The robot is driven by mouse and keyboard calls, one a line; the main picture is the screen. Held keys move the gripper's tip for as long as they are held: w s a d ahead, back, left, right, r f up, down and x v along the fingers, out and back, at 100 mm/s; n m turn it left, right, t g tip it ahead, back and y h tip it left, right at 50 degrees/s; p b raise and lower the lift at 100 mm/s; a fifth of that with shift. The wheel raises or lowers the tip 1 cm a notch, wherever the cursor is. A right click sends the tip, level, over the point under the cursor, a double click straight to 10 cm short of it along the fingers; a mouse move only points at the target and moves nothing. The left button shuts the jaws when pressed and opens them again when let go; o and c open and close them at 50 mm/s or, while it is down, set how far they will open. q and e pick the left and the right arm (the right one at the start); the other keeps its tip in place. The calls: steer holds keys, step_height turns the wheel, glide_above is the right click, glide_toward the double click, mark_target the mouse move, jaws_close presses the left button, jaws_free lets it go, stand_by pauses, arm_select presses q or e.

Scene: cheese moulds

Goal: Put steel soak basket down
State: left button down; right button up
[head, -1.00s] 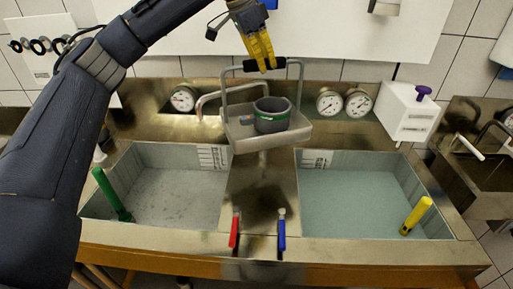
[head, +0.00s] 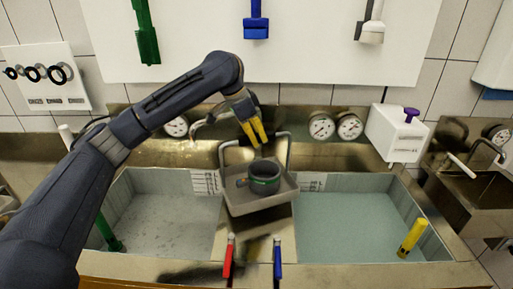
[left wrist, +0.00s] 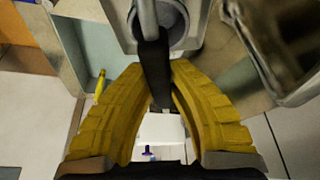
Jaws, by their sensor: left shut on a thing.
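The steel soak basket (head: 258,204) hangs level-ish over the divider between the two basins in the head view. I cannot tell whether its underside touches the divider. A grey mould with a green band (head: 264,179) sits inside it. My left gripper (head: 256,134), with yellow fingers, is above the basket and shut on its top handle. In the left wrist view the handle's black grip (left wrist: 154,66) lies between the fingers, with part of the grey mould (left wrist: 177,32) beyond it. My right gripper is in neither view.
The left basin (head: 165,205) looks grey and holds a green-handled tool (head: 109,231). The right basin (head: 350,228) holds bluish liquid and a yellow-handled tool (head: 412,238). Red (head: 229,259) and blue (head: 278,262) levers stand at the divider's front. Gauges (head: 321,125) line the back.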

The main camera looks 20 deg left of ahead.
arm_select(q)
steer(key=shift+f, duration=1.9)
steer(key=c, duration=1.4)
jaws_free()
steer(key=shift+f, duration=0.1)
steer(key=v, duration=1.2)
